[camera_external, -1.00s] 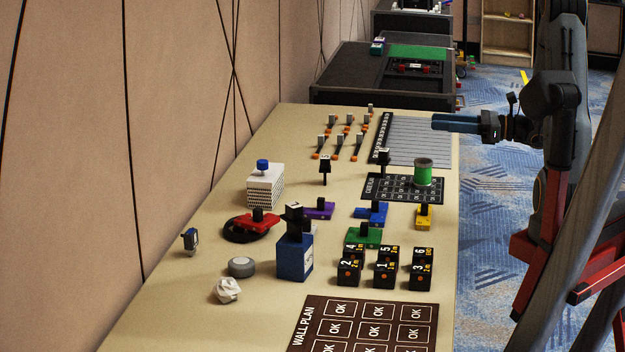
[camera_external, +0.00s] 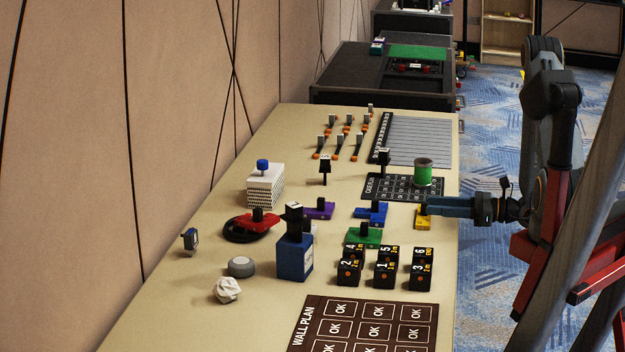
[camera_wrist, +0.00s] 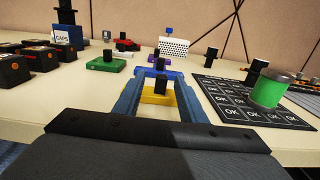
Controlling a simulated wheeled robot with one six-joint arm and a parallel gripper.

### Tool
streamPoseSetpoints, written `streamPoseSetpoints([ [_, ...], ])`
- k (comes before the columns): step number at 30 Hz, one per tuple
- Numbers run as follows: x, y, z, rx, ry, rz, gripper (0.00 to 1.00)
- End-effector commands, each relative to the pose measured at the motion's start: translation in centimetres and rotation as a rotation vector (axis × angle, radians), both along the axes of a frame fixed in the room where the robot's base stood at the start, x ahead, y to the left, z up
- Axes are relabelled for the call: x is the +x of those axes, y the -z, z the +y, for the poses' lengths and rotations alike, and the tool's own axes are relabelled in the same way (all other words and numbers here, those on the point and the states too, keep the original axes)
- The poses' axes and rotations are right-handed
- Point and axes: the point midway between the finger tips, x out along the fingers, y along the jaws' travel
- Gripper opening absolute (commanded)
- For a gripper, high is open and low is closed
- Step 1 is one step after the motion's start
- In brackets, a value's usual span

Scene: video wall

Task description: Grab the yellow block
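The yellow block (camera_external: 422,222) has a black knob on top and sits near the table's right edge, partly hidden by my fingers in the outside view. In the wrist view the yellow block (camera_wrist: 157,98) lies between my two blue fingers. My gripper (camera_external: 432,206) reaches in from the right at the height of the knob. In the wrist view my gripper (camera_wrist: 158,88) is open, with a finger on each side of the knob and visible gaps beside it.
The blue block (camera_external: 371,213) stands just beyond the yellow one, and the green block (camera_external: 364,237) is nearby. Black numbered cubes (camera_external: 387,268) stand toward the front. A green cylinder (camera_external: 422,174) stands on the dark OK mat (camera_external: 378,193) beside my fingers.

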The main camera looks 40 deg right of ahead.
Motion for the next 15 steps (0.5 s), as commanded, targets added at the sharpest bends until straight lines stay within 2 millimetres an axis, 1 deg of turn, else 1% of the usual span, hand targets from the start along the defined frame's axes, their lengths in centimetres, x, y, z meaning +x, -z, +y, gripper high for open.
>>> streamPoseSetpoints([
  [11, 2.3, -0.1, 2.3, 0.0, -0.004, 0.0, 0.38],
  [15, 3.9, -0.3, 3.6, -0.001, -0.005, -0.001, 0.38],
])
